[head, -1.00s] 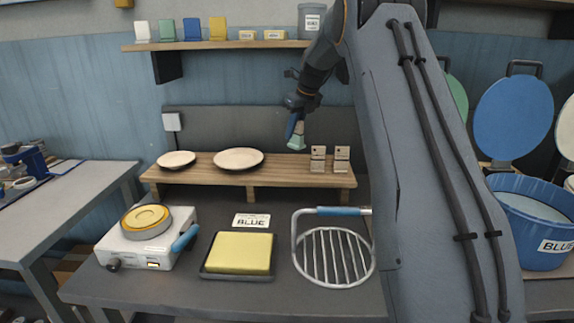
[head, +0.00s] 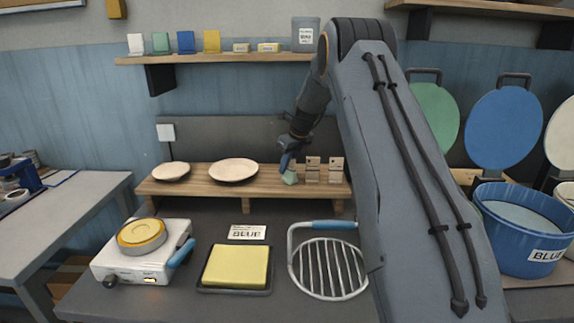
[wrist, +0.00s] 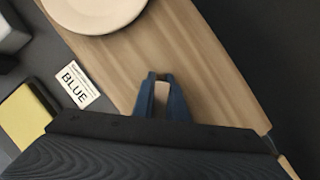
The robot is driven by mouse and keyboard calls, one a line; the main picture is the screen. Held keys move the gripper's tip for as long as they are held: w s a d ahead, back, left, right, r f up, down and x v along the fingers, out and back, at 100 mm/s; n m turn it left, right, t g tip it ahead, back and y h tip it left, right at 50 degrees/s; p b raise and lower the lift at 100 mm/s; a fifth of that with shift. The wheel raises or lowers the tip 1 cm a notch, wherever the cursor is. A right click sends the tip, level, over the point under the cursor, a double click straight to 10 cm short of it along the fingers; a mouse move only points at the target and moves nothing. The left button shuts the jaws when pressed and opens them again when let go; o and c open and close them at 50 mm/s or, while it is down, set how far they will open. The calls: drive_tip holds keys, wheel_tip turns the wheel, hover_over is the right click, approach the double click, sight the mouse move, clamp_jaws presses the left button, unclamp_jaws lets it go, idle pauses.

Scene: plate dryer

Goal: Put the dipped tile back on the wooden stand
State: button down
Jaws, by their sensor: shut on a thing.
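My gripper (head: 287,166) is shut on a small tile (head: 290,178), whose lower part looks pale green in the head view. In the wrist view the tile (wrist: 161,92) is a narrow pale edge between the blue fingers. The tile is upright or nearly so, at the level of the wooden stand (head: 205,187), left of two small pale tiles (head: 312,169) with dark marks that stand there. I cannot tell whether the held tile touches the wood. The wooden stand (wrist: 205,75) lies under the fingers in the wrist view.
Two cream plates (head: 233,170) lie on the stand's left part. In front are a yellow pad (head: 236,266), a BLUE card (head: 247,232), a round wire rack (head: 328,268) and a white device (head: 130,260) with a yellow top. A blue bucket (head: 522,235) is at right.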

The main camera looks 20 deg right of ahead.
drive_tip(key=shift+f, duration=0.15)
drive_tip(key=c, duration=1.8)
unclamp_jaws()
drive_tip(key=shift+o, duration=0.2)
drive_tip(key=b+v, duration=0.4)
drive_tip(key=v, duration=0.8)
